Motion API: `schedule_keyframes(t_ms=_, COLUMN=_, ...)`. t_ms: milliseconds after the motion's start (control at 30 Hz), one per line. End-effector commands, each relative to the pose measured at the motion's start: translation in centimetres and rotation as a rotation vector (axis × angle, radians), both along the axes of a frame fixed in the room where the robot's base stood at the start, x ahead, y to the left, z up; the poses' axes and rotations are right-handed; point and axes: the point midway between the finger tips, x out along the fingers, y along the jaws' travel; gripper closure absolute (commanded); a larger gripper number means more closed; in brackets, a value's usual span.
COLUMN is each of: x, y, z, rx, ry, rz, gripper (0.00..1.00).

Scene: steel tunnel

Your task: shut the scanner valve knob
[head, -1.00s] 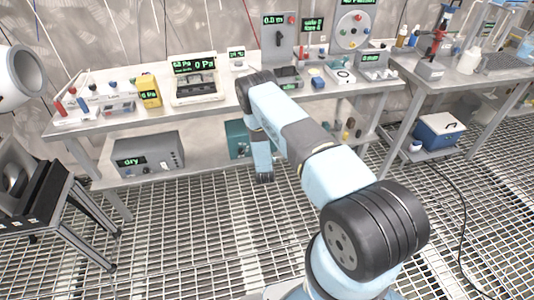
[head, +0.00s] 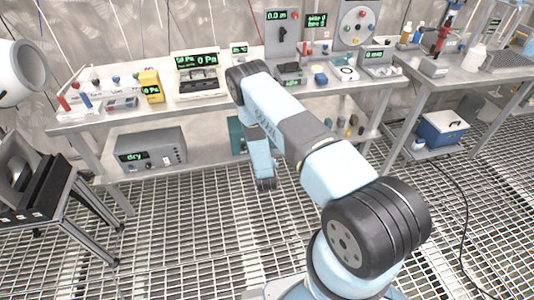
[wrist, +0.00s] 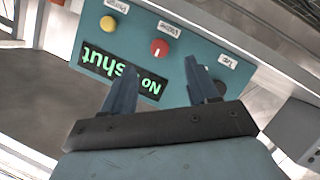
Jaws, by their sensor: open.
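In the wrist view a teal box (wrist: 178,24) fills the upper middle, tilted in the picture. On its face are a red round knob (wrist: 159,48) with a pale mark, a yellow knob (wrist: 108,22) and a green-lit display (wrist: 97,60) that includes the word "shut". The small labels are too blurred to tell which knob is the scanner valve. My gripper (wrist: 160,66) is open and empty, its blue fingertips on either side below the red knob, apart from it. The right finger overlaps the box face. In the head view the teal box (head: 236,134) is partly hidden behind my arm.
The long bench (head: 215,103) above the lower shelf carries several instruments. A grey box (head: 150,150) reading "dry" sits on the lower shelf at left. A blue cooler (head: 441,128) is at right. Open grating floor lies in front.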

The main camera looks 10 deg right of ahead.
Motion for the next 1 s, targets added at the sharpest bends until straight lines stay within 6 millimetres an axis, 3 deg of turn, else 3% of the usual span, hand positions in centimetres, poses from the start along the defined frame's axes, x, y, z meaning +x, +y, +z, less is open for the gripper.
schedule_keyframes(t_ms=100, x=-2.0, y=0.6, z=0.7, rx=0.001, ry=0.001, rz=0.002, gripper=0.41)
schedule_keyframes(t_ms=333, x=-4.3, y=1.1, z=1.4, rx=0.002, ry=0.002, rz=0.001, gripper=0.41)
schedule_keyframes(t_ms=1000, x=-4.7, y=1.2, z=1.6, rx=0.001, ry=0.000, rz=0.000, gripper=0.41)
